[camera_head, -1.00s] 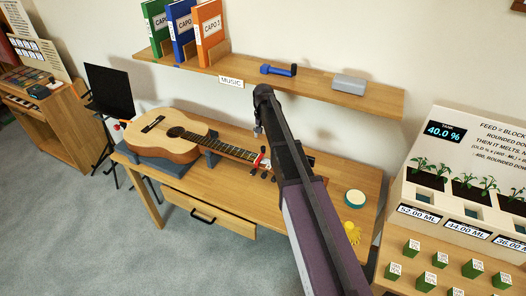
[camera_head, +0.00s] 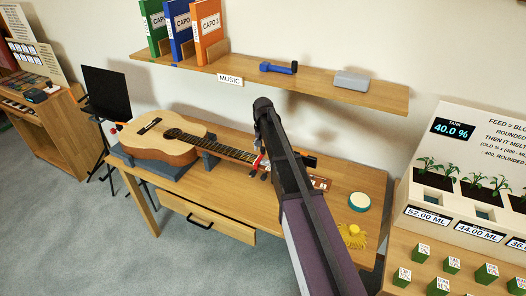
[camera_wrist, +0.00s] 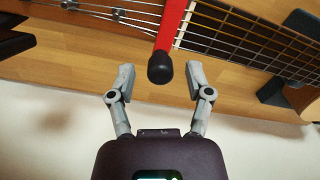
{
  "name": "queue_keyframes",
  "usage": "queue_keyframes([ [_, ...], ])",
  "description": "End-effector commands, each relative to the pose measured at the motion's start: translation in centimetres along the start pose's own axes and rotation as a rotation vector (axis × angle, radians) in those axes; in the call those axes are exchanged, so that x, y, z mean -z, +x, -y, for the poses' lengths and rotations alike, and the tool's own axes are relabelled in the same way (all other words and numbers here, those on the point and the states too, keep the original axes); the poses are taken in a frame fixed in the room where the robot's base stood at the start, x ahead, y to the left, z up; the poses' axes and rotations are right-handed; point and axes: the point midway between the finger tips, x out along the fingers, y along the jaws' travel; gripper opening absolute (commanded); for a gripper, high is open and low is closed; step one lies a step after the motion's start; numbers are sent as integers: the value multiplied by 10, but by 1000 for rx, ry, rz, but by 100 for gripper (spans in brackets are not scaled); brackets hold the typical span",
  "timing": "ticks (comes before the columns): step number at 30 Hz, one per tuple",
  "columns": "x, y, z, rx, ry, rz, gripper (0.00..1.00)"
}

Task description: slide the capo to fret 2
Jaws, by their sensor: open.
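The acoustic guitar (camera_head: 160,138) lies on grey supports on the wooden desk, its neck pointing right. The red capo (camera_head: 257,160) sits across the neck near the headstock end. In the wrist view the capo (camera_wrist: 171,28) is a red bar with a black rounded tip, lying at the edge of the strung fretboard (camera_wrist: 255,42). My gripper (camera_wrist: 158,80) is open, with one finger on each side of the black tip and gaps showing. In the head view my gripper (camera_head: 259,143) is just above the capo, partly hidden by my arm.
A shelf (camera_head: 320,92) above the desk holds capo-labelled binders (camera_head: 182,28), a blue object (camera_head: 279,67) and a grey box (camera_head: 352,80). A round teal-rimmed item (camera_head: 359,201) and a yellow item (camera_head: 352,235) lie on the desk's right. A planter unit (camera_head: 470,170) stands further right.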

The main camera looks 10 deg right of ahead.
Motion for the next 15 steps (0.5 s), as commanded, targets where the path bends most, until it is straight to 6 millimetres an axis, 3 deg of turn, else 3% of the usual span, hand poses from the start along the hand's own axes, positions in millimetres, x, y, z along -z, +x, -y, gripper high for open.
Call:
queue_keyframes([
  [13,0,3,0,0,0,0,66],
  [15,0,3,0,0,0,0,45],
])
